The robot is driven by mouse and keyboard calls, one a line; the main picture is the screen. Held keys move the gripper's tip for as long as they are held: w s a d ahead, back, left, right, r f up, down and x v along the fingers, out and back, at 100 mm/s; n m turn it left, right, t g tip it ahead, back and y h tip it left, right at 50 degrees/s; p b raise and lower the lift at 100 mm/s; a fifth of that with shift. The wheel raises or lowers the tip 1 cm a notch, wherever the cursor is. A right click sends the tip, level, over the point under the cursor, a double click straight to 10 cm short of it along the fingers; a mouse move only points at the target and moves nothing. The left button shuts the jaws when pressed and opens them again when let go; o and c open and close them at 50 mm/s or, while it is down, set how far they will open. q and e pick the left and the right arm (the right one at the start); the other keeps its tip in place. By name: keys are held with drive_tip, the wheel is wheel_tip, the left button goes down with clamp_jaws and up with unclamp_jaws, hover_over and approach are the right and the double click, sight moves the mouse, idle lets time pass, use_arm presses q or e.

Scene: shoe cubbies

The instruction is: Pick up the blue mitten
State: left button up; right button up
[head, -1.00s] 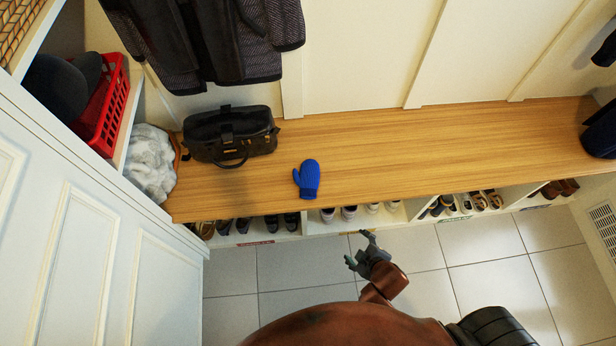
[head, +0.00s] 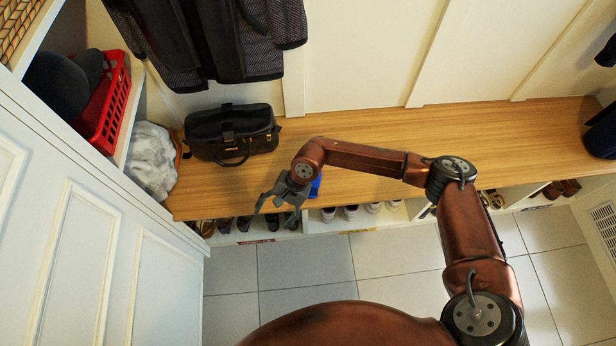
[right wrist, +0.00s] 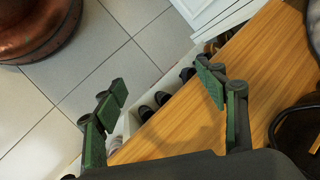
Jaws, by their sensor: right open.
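The blue mitten (head: 315,187) lies on the wooden bench top (head: 400,137). In the head view my right arm hides most of it, and only a small blue patch shows. My right gripper (head: 268,203) is open and empty, at the bench's front edge just left of the mitten. In the right wrist view the gripper's two fingers (right wrist: 160,88) stand wide apart over the bench edge, with nothing between them. The mitten does not show in the right wrist view. My left gripper is not in view.
A black bag (head: 230,134) stands on the bench left of the mitten. A grey furry item (head: 151,162) and a red basket (head: 106,108) are at the left. Shoes (head: 350,212) sit in cubbies below. Dark coats (head: 210,45) hang above. The bench's right stretch is largely clear.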

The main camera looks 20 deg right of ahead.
drive_tip(key=w+d+n+h, duration=0.1)
drive_tip(key=w+d+h, duration=0.1)
drive_tip(key=d, duration=0.3)
drive_tip(key=w+d+r+n+h, duration=0.1)
drive_tip(key=w+d+h, duration=0.1)
drive_tip(key=d, duration=0.3)
drive_tip(key=w+d+h, duration=0.1)
drive_tip(key=w+d, duration=0.2)
drive_tip(key=d, duration=0.2)
drive_tip(key=shift+d+r+n+t+h, duration=0.1)
drive_tip(key=shift+r+n+t+h, duration=0.3)
drive_tip(key=shift+d+f+b, duration=0.1)
drive_tip(key=shift+f+b, duration=0.4)
drive_tip(key=shift+f, duration=0.8)
drive_tip(key=f+b, duration=0.1)
drive_tip(key=f, duration=0.1)
drive_tip(key=f+b, duration=0.1)
drive_tip(key=f, duration=0.1)
drive_tip(key=shift+w+f+b, duration=0.2)
drive_tip(key=shift+f+b, duration=0.1)
drive_tip(key=shift+b, duration=0.1)
drive_tip(key=shift+f, duration=0.1)
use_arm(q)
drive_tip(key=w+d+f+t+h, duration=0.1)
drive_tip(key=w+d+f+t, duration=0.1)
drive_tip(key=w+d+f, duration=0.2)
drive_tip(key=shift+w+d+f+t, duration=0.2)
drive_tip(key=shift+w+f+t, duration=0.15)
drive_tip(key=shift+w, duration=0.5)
